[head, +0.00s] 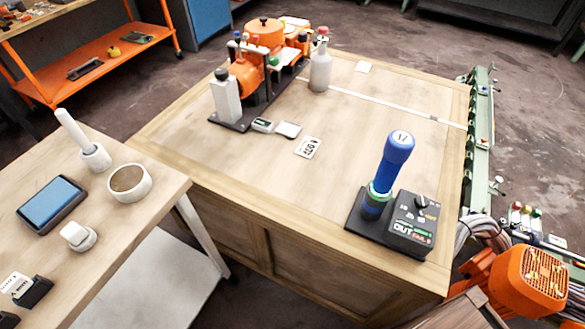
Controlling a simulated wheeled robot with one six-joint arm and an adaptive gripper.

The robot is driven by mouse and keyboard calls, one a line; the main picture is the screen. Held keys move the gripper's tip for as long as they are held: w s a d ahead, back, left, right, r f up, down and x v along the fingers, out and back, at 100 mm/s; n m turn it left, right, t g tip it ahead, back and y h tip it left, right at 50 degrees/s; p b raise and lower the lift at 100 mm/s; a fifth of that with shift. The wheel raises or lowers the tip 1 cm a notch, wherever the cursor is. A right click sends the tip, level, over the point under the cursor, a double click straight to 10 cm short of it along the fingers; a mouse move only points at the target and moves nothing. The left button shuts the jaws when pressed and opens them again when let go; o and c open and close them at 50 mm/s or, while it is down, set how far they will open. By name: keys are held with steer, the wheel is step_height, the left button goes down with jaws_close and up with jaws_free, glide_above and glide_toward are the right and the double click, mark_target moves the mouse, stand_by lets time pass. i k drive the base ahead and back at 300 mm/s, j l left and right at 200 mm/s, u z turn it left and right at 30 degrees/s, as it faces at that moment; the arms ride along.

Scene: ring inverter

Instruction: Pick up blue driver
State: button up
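The blue driver (397,150) stands upright in the head view, leaning slightly, at the right front of the wooden workbench (270,205). It has a thick blue handle with a white marked cap on top. A dark control box (413,222) with a knob and lit readouts is beside the holder on the same base. My gripper is not in view.
An orange machine (265,35) and a grey-white bottle (320,68) stand at the workbench's back. A card (308,148) lies mid-bench. A side table (135,215) at left holds a cup, a blue-topped tray and small items. Bench space left of the driver is clear.

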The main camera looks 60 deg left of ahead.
mark_target(400, 145)
steer(key=u, duration=1.7)
steer(key=k+j, duration=0.15)
steer(key=j, duration=0.2)
steer(key=k+j, duration=0.15)
steer(key=j, duration=0.2)
steer(key=k+j, duration=0.15)
steer(key=j, duration=0.2)
steer(key=u, duration=0.05)
